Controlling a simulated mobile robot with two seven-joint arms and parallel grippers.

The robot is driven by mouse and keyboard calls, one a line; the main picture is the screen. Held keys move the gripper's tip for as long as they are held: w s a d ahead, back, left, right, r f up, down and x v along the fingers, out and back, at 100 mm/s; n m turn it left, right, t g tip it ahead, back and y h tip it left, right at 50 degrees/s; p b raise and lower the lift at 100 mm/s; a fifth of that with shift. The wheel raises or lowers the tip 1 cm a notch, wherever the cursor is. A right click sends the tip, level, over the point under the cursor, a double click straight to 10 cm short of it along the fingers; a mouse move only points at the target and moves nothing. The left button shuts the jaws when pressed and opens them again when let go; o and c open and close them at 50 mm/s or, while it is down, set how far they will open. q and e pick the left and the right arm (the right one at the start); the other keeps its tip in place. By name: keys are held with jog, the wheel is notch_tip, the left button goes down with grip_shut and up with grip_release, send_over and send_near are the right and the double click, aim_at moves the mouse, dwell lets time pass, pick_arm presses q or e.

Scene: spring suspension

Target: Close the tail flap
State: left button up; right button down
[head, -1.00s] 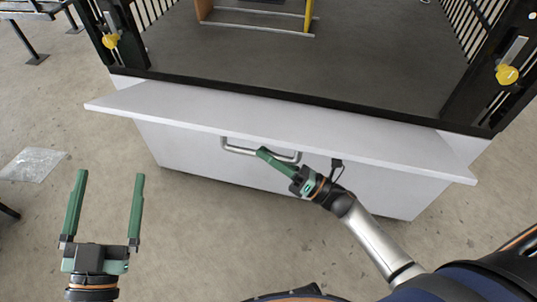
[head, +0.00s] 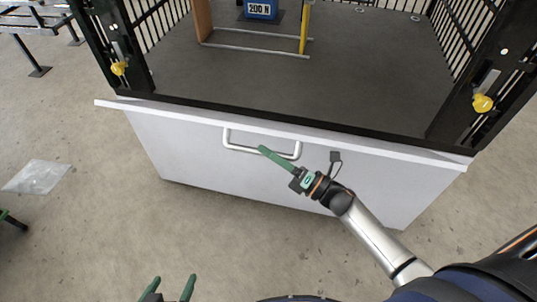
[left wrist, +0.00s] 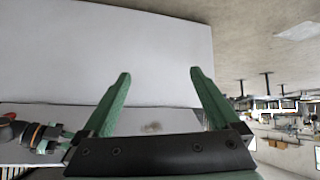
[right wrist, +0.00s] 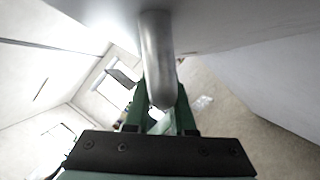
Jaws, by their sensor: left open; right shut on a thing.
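The tail flap (head: 380,148) is a thin white panel along the black rear edge of the bed. In the head view I see it nearly edge-on. Its grey metal bar handle (head: 240,149) shows just below the flap edge. My right gripper (head: 268,153) is shut on the right part of this handle, and the right wrist view shows the bar (right wrist: 158,55) between the fingers. My left gripper (head: 172,284) is open and empty at the bottom of the head view, mostly cut off. In the left wrist view, its fingers (left wrist: 158,82) stand apart before a white surface.
Yellow-knobbed latches (head: 119,67) and (head: 482,103) sit on the black posts at both sides. A blue box marked 200 N (head: 261,9) stands on the grey bed. A clear plastic sheet (head: 38,177) lies on the open concrete floor at left.

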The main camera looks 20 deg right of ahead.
aim_at(280, 130)
jog(key=w+r+m+p, duration=0.1)
jog(key=r+p, duration=0.1)
jog(key=w+d+r+m+p, duration=0.1)
jog(key=r, duration=0.1)
jog(key=w+d+r+h+p, duration=0.1)
jog(key=r+p, duration=0.1)
jog(key=shift+r+m+p, duration=0.15)
jog(key=shift+m+p, duration=0.2)
jog(key=shift+m, duration=0.05)
jog(key=w+d+r+m+p, duration=0.1)
jog(key=w+r+m+p, duration=0.1)
jog(key=p, duration=0.1)
jog(key=shift+w+d+r+h, duration=0.25)
jog(key=shift+d+r+h, duration=0.05)
jog(key=shift+d+h, duration=0.1)
pick_arm(q)
notch_tip(280, 130, up, 8)
jog(key=a+p, duration=0.2)
jog(key=shift+r+n+y+p, duration=0.15)
jog(key=shift+n+y+p, duration=0.2)
jog(key=shift+n+y, duration=0.05)
pick_arm(e)
jog(key=w+d+r+m+g+h, duration=0.1)
jog(key=w+d+r+m, duration=0.2)
jog(key=w, duration=0.5)
jog(key=d+r, duration=0.1)
jog(key=d, duration=0.1)
jog(key=shift+w+d+m, duration=0.3)
jog(key=shift+d+m, duration=0.1)
